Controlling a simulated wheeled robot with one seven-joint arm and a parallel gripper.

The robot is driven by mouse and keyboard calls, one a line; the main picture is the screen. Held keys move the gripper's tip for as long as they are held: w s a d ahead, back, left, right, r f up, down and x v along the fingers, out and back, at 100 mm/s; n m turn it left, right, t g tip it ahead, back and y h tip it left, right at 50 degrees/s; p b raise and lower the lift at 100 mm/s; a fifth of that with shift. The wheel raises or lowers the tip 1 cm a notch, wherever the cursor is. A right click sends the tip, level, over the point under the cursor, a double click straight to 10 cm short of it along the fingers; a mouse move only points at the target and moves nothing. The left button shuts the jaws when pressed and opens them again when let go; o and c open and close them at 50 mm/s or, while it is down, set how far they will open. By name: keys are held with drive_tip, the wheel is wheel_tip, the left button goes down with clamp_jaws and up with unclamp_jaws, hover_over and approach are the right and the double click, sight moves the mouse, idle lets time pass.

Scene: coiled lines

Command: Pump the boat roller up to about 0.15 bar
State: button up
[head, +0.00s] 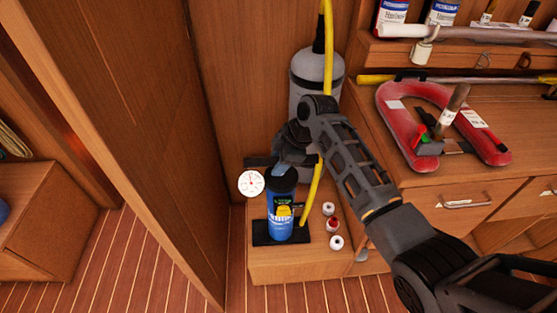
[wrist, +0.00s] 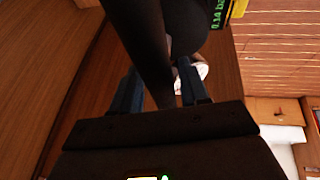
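A blue hand pump (head: 281,214) stands upright on a black foot plate on a low wooden locker. Its black T-handle (head: 258,161) is low, close above the pump body. My gripper (head: 284,169) is at this handle; in the wrist view its two blue fingers (wrist: 160,92) stand either side of a black bar, seemingly closed on it. A white dial gauge (head: 251,182) sits left of the pump; its reading is too small to tell. A green readout (wrist: 217,14) at the wrist view's top edge shows about 0.14, partly cut off. I cannot tell for sure which thing is the roller.
A yellow hose (head: 314,190) runs up from the pump past a grey cylinder (head: 307,76) behind my arm. Small white-capped items (head: 336,242) stand right of the pump. A red U-shaped float (head: 398,120) lies on the right counter. A wooden panel (head: 150,130) bounds the left.

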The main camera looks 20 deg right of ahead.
clamp_jaws()
drive_tip(key=shift+r, duration=0.1)
wheel_tip(320, 180, up, 3)
drive_tip(key=shift+r+p, duration=0.2)
drive_tip(key=shift+p, duration=1.05)
drive_tip(key=shift+f, duration=0.1)
drive_tip(key=shift+o, duration=1.3)
unclamp_jaws()
drive_tip(key=v, duration=0.7)
drive_tip(key=shift+r+b, duration=0.3)
drive_tip(key=shift+b, duration=0.15)
